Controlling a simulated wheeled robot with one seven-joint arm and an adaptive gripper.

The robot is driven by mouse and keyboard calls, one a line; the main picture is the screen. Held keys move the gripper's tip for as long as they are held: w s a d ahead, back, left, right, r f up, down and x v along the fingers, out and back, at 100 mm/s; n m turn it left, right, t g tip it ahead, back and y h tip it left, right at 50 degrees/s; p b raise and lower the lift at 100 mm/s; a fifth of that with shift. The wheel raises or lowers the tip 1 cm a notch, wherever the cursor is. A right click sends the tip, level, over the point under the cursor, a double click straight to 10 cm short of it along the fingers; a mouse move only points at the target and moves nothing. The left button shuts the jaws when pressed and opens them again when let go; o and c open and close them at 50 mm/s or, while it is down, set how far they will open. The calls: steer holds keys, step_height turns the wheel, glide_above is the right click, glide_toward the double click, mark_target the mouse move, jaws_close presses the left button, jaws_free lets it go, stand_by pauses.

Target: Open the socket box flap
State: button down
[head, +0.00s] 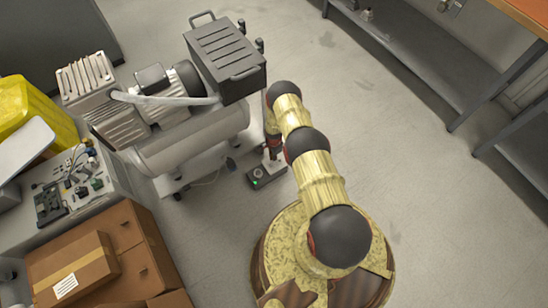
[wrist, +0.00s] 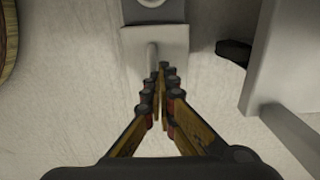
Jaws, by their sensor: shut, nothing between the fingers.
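A small dark box with a green light (head: 258,182) sits on the floor beside the compressor cart in the head view. I take it to be the socket box; its flap cannot be made out there. My gripper (head: 272,158) points down just above it, partly hidden by my arm. In the wrist view my gripper (wrist: 161,72) is shut and empty. Its fingertips are close to a grey box-like part (wrist: 172,38) at the top of the picture, with a pale rod below it. I cannot tell whether they touch, or whether a flap is open.
The compressor (head: 185,135) with its grey-topped unit stands left of my arm. Cardboard boxes (head: 130,225) and a cluttered bench (head: 110,185) are at lower left. A grey shelf (head: 430,55) stands at upper right. The floor on the right is clear.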

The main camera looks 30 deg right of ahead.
steer(key=c, duration=2.6)
jaws_free()
steer(key=o, duration=0.7)
step_height(320, 180, up, 12)
steer(key=shift+c, duration=0.5)
